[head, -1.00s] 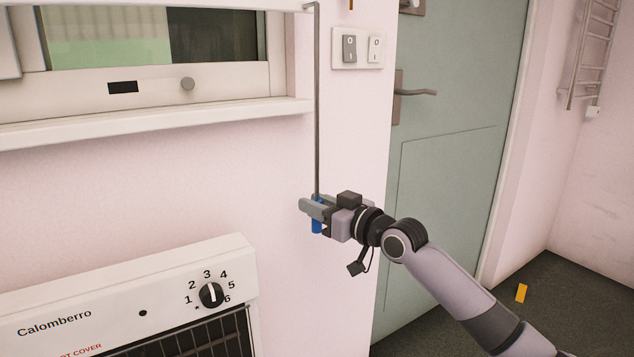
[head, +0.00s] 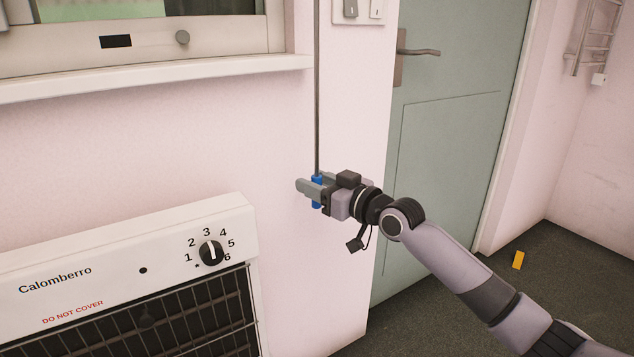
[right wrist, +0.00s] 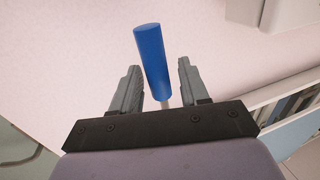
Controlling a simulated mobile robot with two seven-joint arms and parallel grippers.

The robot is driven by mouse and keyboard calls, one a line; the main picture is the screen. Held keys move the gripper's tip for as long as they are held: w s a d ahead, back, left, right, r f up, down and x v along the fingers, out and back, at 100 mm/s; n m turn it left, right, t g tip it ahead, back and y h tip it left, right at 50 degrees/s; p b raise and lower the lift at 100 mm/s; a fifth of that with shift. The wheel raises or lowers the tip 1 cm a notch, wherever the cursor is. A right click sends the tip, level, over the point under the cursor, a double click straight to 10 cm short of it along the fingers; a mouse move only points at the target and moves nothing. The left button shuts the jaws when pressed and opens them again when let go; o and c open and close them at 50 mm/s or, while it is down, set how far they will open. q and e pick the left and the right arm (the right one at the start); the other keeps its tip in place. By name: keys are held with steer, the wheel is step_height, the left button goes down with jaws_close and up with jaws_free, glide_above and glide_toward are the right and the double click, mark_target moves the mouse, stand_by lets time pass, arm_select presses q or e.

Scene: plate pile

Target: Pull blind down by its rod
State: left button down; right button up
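The blind's thin grey rod (head: 317,100) hangs down the pink wall just right of the window sill. It ends in a blue handle (head: 317,201), which also shows in the right wrist view (right wrist: 153,62). My right gripper (head: 314,188) is at the handle, one finger on either side of it, and moves with it. I take it as shut on the handle, though the wrist view does not show clear contact on both sides. The blind itself is out of view above. My left gripper is not in view.
A white heater (head: 130,268) with a dial stands below the window sill (head: 150,77). A green door (head: 450,150) with a lever handle is right of the wall's edge. A yellow object (head: 518,260) lies on the dark floor, where there is free room.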

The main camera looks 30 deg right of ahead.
steer(key=shift+s+d+r, duration=0.1)
steer(key=shift+s+d, duration=0.1)
steer(key=shift+s, duration=0.15)
arm_select(q)
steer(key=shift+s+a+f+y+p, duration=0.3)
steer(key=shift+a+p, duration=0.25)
steer(key=shift+p, duration=0.15)
arm_select(e)
steer(key=v, duration=0.6)
steer(key=shift+s, duration=0.15)
